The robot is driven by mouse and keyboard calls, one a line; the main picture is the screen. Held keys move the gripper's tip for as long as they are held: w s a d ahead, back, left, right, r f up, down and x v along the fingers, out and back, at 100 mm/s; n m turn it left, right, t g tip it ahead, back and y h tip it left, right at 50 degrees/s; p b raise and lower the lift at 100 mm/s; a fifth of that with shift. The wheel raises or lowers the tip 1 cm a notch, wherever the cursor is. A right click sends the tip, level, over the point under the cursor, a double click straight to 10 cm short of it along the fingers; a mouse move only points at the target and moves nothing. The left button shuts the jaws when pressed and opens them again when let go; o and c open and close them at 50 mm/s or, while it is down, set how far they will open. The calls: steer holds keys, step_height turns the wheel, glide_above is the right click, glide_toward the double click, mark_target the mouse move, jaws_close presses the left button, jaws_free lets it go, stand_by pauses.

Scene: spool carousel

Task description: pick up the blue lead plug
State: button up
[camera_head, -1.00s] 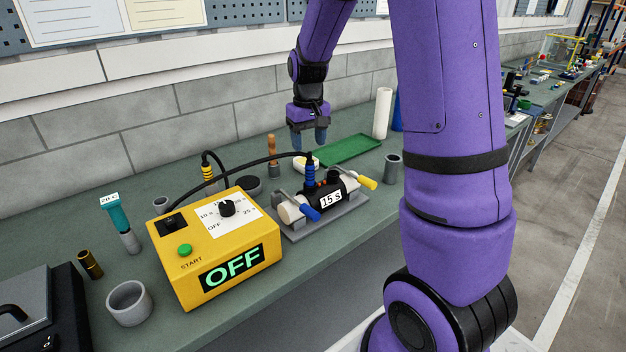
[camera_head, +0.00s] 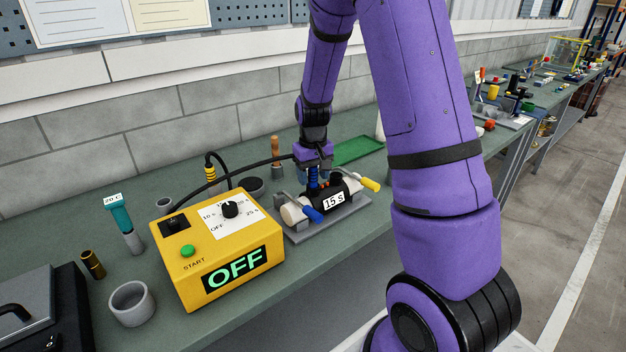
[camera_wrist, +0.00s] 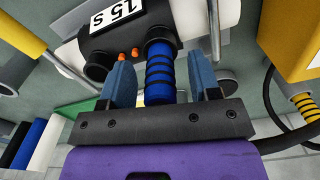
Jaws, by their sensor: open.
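The blue lead plug (camera_head: 312,181), ribbed with dark bands, stands upright in a black cylindrical fitting (camera_head: 325,193) labelled "15 s". It also shows in the wrist view (camera_wrist: 159,75), where its far end meets the black fitting. My gripper (camera_head: 314,172) is above and around the plug. In the wrist view my gripper (camera_wrist: 163,70) is open, one blue finger on each side of the plug, with a visible gap on both sides. A black cable runs from the plug's top to the left.
The yellow control box (camera_head: 218,246) reads "OFF", with a green START button (camera_head: 187,251). A yellow-ringed plug (camera_head: 210,172) stands behind it. The fitting sits on a grey plate (camera_head: 345,216) with blue and yellow handles beside it. A green tray (camera_head: 358,150) lies behind.

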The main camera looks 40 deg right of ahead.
steer(key=c, duration=1)
steer(key=shift+c, duration=0.2)
steer(key=shift+r, duration=0.1)
